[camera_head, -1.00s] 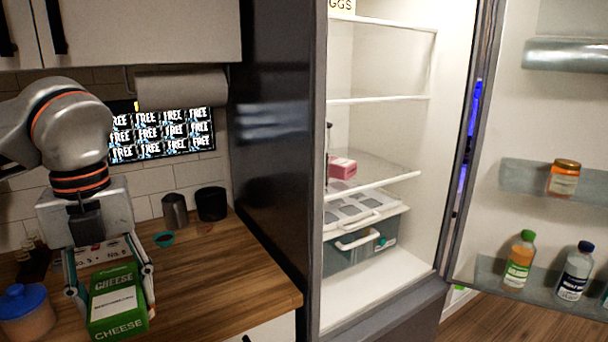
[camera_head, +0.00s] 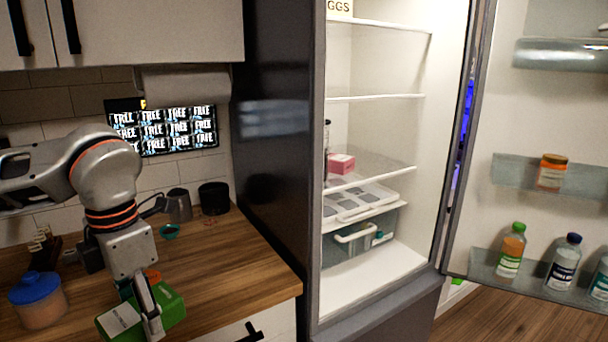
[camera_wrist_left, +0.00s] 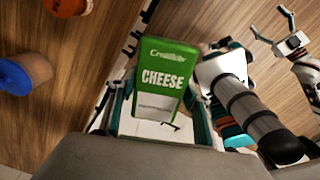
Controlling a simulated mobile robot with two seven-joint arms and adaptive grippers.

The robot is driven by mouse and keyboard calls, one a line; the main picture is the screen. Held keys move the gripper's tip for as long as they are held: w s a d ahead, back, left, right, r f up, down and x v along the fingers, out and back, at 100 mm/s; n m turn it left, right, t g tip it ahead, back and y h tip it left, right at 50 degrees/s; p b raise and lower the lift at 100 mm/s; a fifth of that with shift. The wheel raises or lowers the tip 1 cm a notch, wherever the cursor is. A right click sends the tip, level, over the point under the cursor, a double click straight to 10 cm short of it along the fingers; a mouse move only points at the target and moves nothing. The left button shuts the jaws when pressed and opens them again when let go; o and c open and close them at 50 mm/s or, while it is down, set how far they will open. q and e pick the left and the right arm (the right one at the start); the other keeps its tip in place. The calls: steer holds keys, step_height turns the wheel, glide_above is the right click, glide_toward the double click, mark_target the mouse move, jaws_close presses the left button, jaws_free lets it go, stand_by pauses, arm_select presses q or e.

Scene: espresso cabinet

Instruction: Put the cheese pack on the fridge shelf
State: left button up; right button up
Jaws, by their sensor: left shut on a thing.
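The green cheese pack (camera_head: 172,304) is in my left gripper (camera_head: 150,322), over the counter's front edge in the head view. The pack is tilted, and a finger crosses it. In the left wrist view the pack (camera_wrist_left: 163,78) lies between the two fingers, its "CHEESE" face showing. The fridge stands open at the right, with several shelves. The middle shelf (camera_head: 388,175) holds a pink box at its left; the upper shelf (camera_head: 375,98) looks bare. My right gripper (camera_wrist_left: 270,22) shows at the upper right of the left wrist view, its fingers spread and empty.
A blue-lidded jar (camera_head: 38,300) stands on the wooden counter (camera_head: 235,270). A pitcher (camera_head: 178,205) and dark cup (camera_head: 213,198) stand at the back. Below the pink box (camera_head: 342,163) are a tray and bin (camera_head: 350,250). The open fridge door (camera_head: 500,130) holds bottles.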

arm_select(q)
steer(key=m, duration=0.1)
steer(key=f+m, duration=0.1)
steer(key=m, duration=0.2)
steer(key=shift+w+d+f, duration=0.15)
steer(key=shift+w+f, duration=0.05)
steer(key=shift+f, duration=0.15)
step_height(320, 180, down, 11)
steer(key=d+m, duration=0.1)
steer(key=m, duration=2.3)
steer(key=shift+w+m, duration=0.3)
steer(key=shift+w, duration=0.15)
steer(key=shift+d, duration=0.1)
